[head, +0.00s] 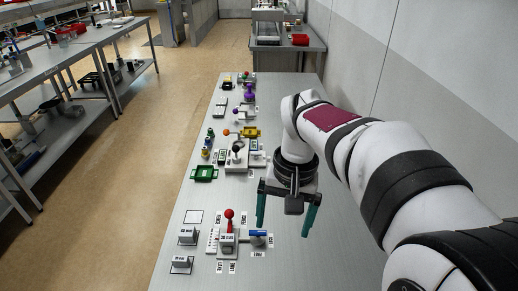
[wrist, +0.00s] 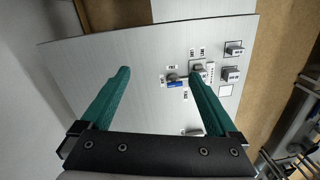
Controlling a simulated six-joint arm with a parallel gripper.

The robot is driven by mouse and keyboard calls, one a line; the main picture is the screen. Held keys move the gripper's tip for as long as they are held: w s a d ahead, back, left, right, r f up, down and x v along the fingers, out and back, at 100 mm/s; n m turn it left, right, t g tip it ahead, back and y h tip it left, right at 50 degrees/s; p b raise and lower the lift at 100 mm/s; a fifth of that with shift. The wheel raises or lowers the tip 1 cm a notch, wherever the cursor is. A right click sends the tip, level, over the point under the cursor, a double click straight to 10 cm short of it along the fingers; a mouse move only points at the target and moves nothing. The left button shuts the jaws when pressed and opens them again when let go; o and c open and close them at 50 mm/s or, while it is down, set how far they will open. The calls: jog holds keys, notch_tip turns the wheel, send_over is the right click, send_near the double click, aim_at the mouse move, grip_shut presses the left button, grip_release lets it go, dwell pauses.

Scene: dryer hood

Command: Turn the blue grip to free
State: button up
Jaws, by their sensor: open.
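The blue grip (head: 258,233) is a short blue bar on a small base on the front part of the table, with small white label plates around it. It also shows in the wrist view (wrist: 176,85), between the fingers and closer to the right one. The labels are too small to read. My gripper (head: 286,228) has two green fingers, open and empty, above the table and to the right of the blue grip in the head view. In the wrist view my gripper (wrist: 158,80) shows its fingers spread wide, apart from the grip.
A red-knobbed lever (head: 229,214) on a grey block stands just left of the blue grip. Labelled blocks (head: 187,235) sit further left. A green tray (head: 204,173) and several coloured fixtures lie further back. The table (head: 320,262) is bare to the right.

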aim_at(258, 232)
jog(key=w+a+f+n, duration=0.1)
jog(key=w+a+f, duration=0.25)
jog(key=w, duration=0.35)
jog(key=w+a+f+n, duration=0.15)
jog(key=w+f, duration=0.25)
jog(key=w, duration=0.4)
jog(key=shift+h, duration=0.4)
jog(key=f, duration=1.5)
jog(key=shift+s+f, duration=0.15)
jog(key=shift+s, duration=0.05)
jog(key=c, duration=1.4)
